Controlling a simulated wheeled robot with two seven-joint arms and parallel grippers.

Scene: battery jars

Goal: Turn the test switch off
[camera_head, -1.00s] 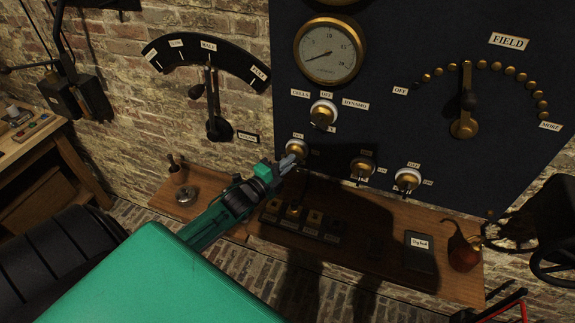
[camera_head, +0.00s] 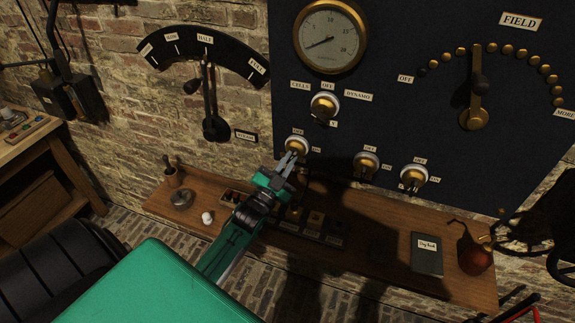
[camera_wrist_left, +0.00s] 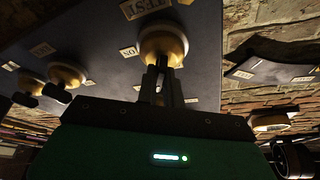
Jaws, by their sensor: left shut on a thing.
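The test switch (camera_head: 296,146) is a white and brass round knob on the dark panel, leftmost in the lower row of switches. In the left wrist view, the brass test switch (camera_wrist_left: 163,42) is beside a "TEST" label (camera_wrist_left: 146,8). My left gripper (camera_head: 290,157) reaches it from below, and in the wrist view the gripper (camera_wrist_left: 163,68) has its fingers shut on the switch's lever. The fingers hide the lever, so I cannot tell its position. My right gripper is not in view.
Two similar switches (camera_head: 366,165) (camera_head: 413,176) sit to the right, with a selector switch (camera_head: 324,106) above. A wooden shelf (camera_head: 375,258) below holds a dark book (camera_head: 427,253), a reddish flask (camera_head: 474,254) and a metal dish (camera_head: 182,199).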

